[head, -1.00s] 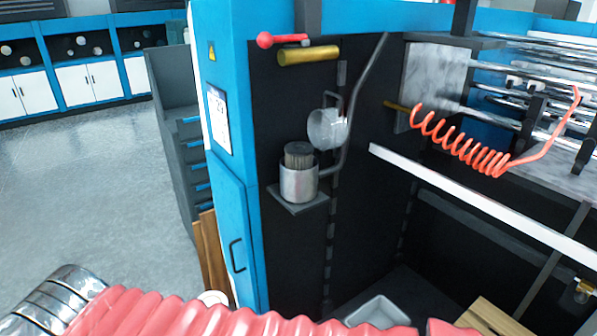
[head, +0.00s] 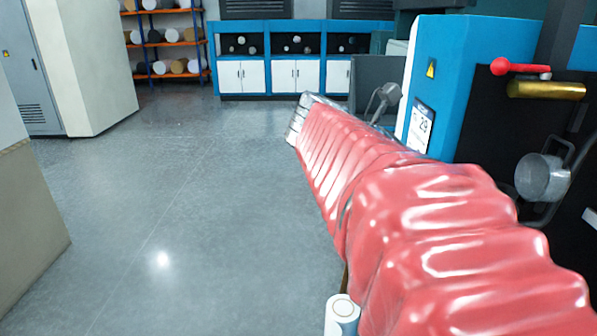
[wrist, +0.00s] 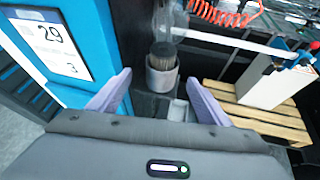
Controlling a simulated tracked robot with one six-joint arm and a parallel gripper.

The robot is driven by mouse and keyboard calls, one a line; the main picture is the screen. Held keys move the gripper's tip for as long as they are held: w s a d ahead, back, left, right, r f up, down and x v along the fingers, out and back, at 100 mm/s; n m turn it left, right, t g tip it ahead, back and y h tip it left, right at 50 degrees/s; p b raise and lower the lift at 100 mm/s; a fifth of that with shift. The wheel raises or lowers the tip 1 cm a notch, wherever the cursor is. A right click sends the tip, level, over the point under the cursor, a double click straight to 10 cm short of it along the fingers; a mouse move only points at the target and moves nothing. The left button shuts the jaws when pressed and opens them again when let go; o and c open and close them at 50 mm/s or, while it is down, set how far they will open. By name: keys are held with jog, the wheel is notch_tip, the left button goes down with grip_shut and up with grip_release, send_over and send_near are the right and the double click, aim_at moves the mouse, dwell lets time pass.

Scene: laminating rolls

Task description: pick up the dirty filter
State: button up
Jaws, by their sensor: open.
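The dirty filter (wrist: 163,52), a dark grey-brown ribbed cylinder, stands upright in a metal cup (wrist: 161,80) in the wrist view. Its lower part is hidden inside the cup. My gripper (wrist: 160,77) is open, its two pale purple fingers apart to the left and right of the cup in the picture. I see nothing between the fingers that they touch, and the distance to the filter is hard to judge. In the head view my red-sleeved arm hides the filter and cup.
The wrist view shows a coiled red hose (wrist: 225,14), a wooden pallet (wrist: 262,122) and a white box (wrist: 274,84). Floor at left is clear.

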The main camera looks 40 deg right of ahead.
aim_at(497, 189)
jog(key=shift+s+d+r+g, duration=0.5)
jog(key=shift+s+d+r, duration=0.1)
jog(key=shift+r, duration=0.25)
jog(key=shift+x, duration=4.3)
jog(key=shift+d, duration=0.1)
jog(key=shift+w+x, duration=0.2)
jog(key=shift+x, duration=2.4)
jog(key=shift+f, duration=0.1)
